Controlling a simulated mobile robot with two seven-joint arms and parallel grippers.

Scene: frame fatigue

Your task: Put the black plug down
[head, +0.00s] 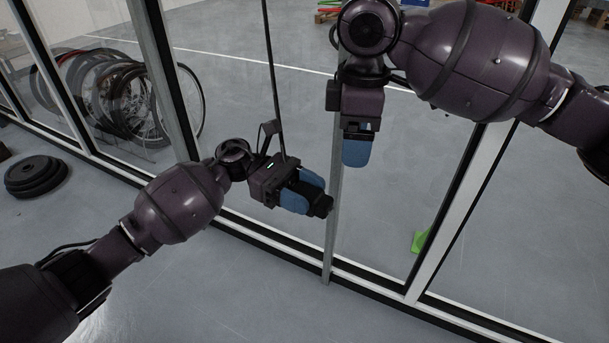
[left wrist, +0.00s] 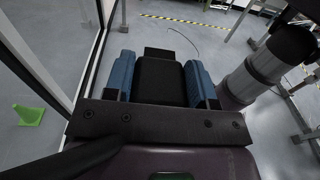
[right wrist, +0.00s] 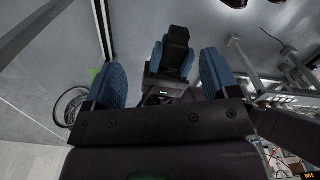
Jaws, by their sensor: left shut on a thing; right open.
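The black plug (head: 321,205) is held between the blue fingers of my left gripper (head: 309,190), above the floor in front of the glass partition. In the left wrist view, the black plug (left wrist: 160,78) fills the gap between both fingers, and its end sticks out past them. The right wrist view also shows the plug (right wrist: 177,43) in the left gripper, a short way off. My right gripper (head: 357,150) is to the right of the left one and higher in the head view. In the right wrist view its blue fingers (right wrist: 163,72) are wide apart with nothing between them.
A glass partition with a grey post (head: 334,215) stands close to both grippers. Bicycle wheels (head: 125,95) show behind the glass, and a green cone (head: 420,240) stands at the right. Black discs (head: 36,177) lie on the floor at the left. The lower middle floor is clear.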

